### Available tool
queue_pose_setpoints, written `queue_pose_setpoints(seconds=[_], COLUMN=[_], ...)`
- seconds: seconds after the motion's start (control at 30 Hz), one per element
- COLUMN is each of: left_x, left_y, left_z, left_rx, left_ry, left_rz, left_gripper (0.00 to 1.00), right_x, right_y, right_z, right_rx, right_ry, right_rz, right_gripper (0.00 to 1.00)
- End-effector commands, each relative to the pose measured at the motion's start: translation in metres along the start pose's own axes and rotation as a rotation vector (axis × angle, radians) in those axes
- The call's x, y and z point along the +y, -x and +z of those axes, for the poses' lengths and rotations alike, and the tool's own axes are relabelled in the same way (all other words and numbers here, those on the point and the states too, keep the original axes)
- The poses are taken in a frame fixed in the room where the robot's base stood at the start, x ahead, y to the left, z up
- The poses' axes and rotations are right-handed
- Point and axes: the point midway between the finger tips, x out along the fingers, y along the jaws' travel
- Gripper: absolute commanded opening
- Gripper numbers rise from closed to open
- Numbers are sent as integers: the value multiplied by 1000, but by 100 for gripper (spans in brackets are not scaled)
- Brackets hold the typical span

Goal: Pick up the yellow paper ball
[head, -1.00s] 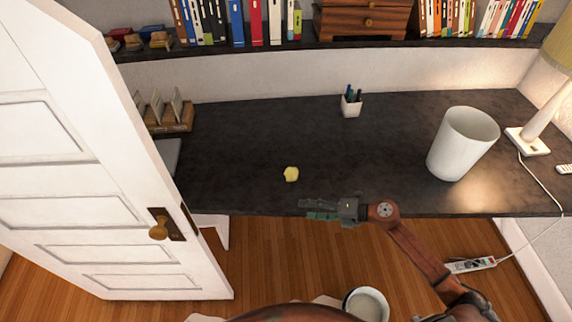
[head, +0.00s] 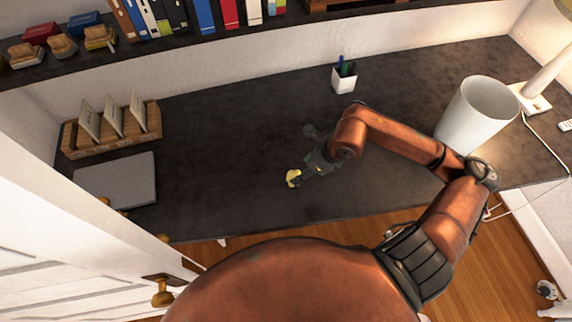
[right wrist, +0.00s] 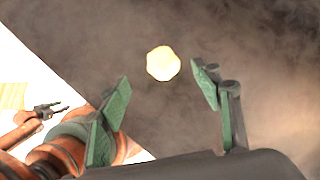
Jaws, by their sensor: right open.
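The yellow paper ball (head: 292,178) lies on the dark desk (head: 230,190), near its front edge. My left gripper is not seen in the head view.
A white bin (head: 475,110) and a lamp (head: 535,95) stand at the right. A pen cup (head: 344,79) is at the back. A closed grey laptop (head: 115,180) and a wooden file holder (head: 110,130) are at the left. The white door (head: 80,260) is at lower left.

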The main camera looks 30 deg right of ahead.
Motion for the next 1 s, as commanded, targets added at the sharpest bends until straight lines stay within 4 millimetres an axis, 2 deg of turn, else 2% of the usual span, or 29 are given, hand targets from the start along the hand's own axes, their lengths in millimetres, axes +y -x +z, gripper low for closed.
queue_pose_setpoints(seconds=[0.03,0.2,0.33,0.47,0.63,0.8,0.9,1.0], left_x=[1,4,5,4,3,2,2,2], left_y=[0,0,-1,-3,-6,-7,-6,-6], left_z=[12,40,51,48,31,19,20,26], left_rx=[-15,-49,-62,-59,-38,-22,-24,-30], left_ry=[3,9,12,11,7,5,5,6], left_rz=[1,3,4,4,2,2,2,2], left_gripper=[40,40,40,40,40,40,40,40], right_x=[0,0,0,-2,-2,-3,-3,-3], right_y=[-3,-21,-35,-55,-74,-77,-76,-76], right_z=[-1,0,1,0,0,-1,-1,-1], right_rx=[3,3,3,3,3,3,3,3], right_ry=[6,8,8,5,6,6,6,6], right_rz=[-5,-5,-4,-3,-5,-6,-6,-6], right_gripper=[58,58,58,58,58,58,58,52])
